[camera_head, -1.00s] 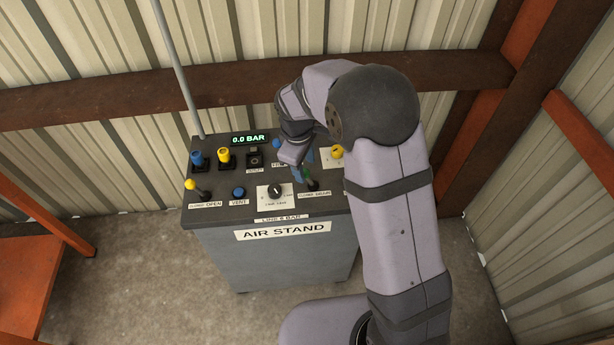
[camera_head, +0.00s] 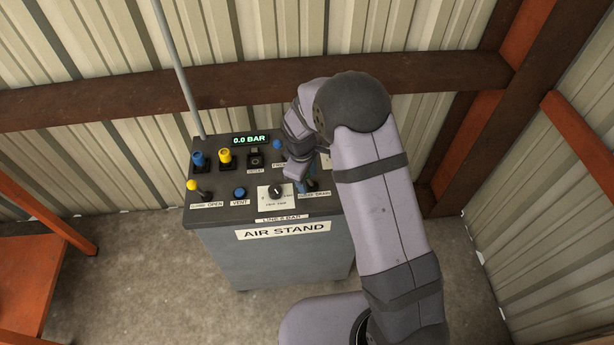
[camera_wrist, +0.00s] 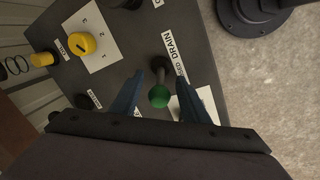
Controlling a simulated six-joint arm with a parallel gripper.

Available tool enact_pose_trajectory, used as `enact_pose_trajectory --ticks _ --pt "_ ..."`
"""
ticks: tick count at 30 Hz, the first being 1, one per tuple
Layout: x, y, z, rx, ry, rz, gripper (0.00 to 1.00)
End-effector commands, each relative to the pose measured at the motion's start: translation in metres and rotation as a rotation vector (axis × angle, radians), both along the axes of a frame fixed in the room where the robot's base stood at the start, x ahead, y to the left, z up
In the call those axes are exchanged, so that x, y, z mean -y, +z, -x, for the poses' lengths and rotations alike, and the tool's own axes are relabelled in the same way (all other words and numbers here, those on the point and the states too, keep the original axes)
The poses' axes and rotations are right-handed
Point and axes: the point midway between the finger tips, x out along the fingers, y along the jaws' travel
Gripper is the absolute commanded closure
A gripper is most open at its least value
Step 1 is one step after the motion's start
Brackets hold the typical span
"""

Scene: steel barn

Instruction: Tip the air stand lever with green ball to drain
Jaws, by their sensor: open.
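The lever with the green ball (camera_wrist: 158,96) shows in the wrist view, beside a label ending in DRAIN (camera_wrist: 171,52). Its dark stem rises from the panel. My gripper (camera_wrist: 162,98) is open, with one blue finger on each side of the green ball. I cannot tell whether either finger touches it. In the head view my gripper (camera_head: 301,185) is low over the right part of the air stand (camera_head: 282,230), and my arm hides the green ball there.
The stand's top also holds a blue and a yellow plug, a yellow-ball lever (camera_head: 192,186), a blue vent button (camera_head: 239,192) and a black knob (camera_head: 275,191). A yellow knob (camera_wrist: 81,44) shows in the wrist view. The display (camera_head: 250,140) reads 0.0 BAR.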

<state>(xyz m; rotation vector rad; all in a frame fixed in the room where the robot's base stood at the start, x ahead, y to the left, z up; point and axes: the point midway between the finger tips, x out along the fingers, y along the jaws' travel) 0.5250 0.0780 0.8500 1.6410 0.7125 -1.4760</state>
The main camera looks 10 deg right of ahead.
Motion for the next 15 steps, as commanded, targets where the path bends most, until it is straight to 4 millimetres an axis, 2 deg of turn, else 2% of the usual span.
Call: enact_pose_trajectory --ticks 1,5,6,15 --pt "-0.0001 0.0002 -0.0001 0.0 0.0 0.0 0.66" --pt "-0.0001 0.0003 -0.0001 0.0 0.0 0.0 0.97" --pt "-0.0001 0.0003 0.0 0.0 0.0 0.0 1.0" --pt "0.0006 0.0016 0.0 0.0 -0.002 -0.013 1.0"
